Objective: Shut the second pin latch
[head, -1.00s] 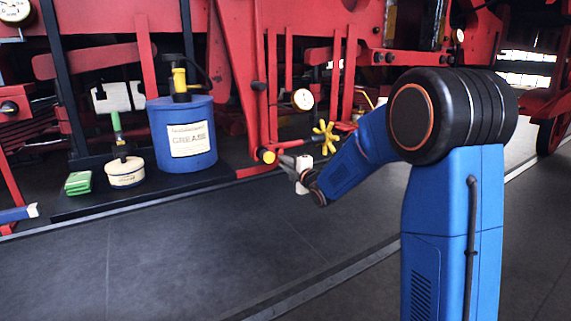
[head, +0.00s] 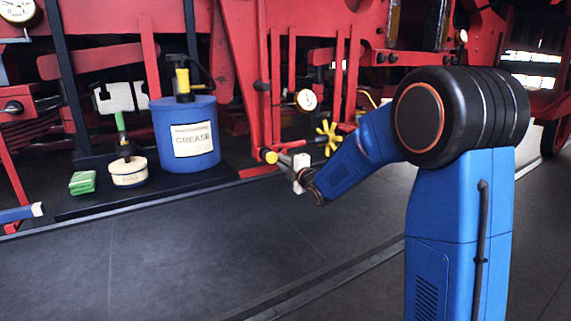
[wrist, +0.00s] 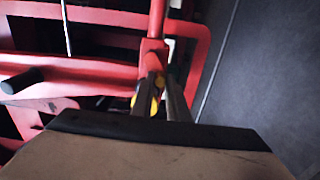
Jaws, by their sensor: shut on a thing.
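A red latch bar with a yellow round end (head: 271,157) sticks out low on the red frame in the head view. My gripper (head: 281,159) is at this yellow end, coming from the right. In the wrist view the fingers (wrist: 161,101) reach up to a red upright part (wrist: 154,52), with yellow showing at and between them. The gripper is shut on the yellow-ended latch. The fingertips and the exact contact are partly hidden, and I cannot tell the pin's seating.
A yellow handwheel (head: 328,138) and a round gauge (head: 306,100) are close behind my gripper. A blue grease drum (head: 185,145), a cream tin (head: 128,172) and a green block (head: 82,183) stand on a dark mat at left. The floor in front is clear.

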